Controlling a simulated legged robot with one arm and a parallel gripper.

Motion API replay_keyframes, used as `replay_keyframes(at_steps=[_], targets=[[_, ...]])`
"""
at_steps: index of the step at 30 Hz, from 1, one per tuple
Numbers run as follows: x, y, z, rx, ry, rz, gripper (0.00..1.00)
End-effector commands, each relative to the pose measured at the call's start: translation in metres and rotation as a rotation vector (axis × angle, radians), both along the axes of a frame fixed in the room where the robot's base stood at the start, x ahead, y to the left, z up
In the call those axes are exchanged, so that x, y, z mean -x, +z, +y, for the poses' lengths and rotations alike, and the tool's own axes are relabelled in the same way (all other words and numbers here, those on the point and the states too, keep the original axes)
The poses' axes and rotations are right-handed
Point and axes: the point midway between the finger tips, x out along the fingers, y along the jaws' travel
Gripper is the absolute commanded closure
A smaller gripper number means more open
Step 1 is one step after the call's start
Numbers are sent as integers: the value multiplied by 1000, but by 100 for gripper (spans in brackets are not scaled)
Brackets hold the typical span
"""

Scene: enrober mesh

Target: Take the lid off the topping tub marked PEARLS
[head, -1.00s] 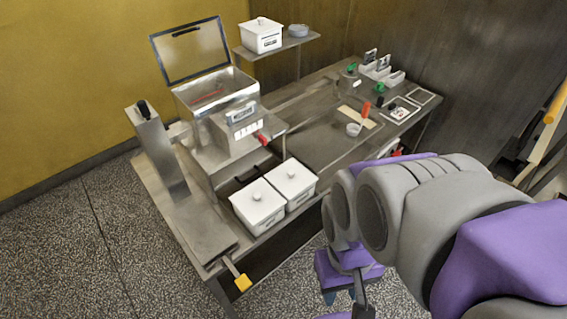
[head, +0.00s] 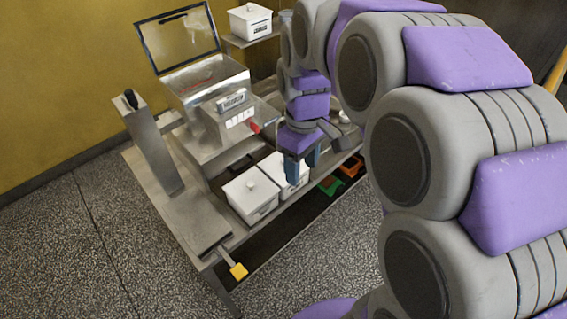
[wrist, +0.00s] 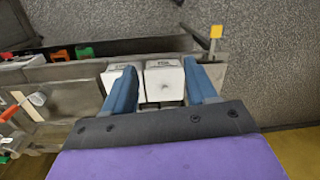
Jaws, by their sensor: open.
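Two white square tubs with knobbed white lids stand side by side on the front of the bench: the left tub (head: 251,197) and the right tub (head: 284,174). Both lids are on. Their front labels are too small to read, so I cannot tell which says PEARLS. My gripper (head: 303,167) is open and empty above the bench, overlapping the right tub's edge in the head view. In the wrist view, my gripper's (wrist: 160,68) blue fingers frame the tub (wrist: 163,84) nearer the yellow-ended handle. The other tub (wrist: 113,76) is partly hidden by a finger.
A third lidded white tub (head: 250,21) stands on the raised back shelf. The steel machine (head: 225,120) with a raised clear cover is behind the front tubs. A yellow-ended handle (head: 238,271) juts from the front. Green (head: 330,185) and orange (head: 351,166) bins sit below the bench top.

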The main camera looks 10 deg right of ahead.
Motion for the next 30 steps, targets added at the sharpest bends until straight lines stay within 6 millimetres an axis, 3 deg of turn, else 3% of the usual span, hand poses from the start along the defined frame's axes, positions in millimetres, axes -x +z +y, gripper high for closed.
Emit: replay_keyframes(at_steps=[3,16,22,30], targets=[[-45,-3,1,-11,117,-17,43],[-182,-28,-4,-24,512,-73,43],[-214,-41,-7,-19,623,-81,43],[-222,-62,-8,-17,654,-85,43]])
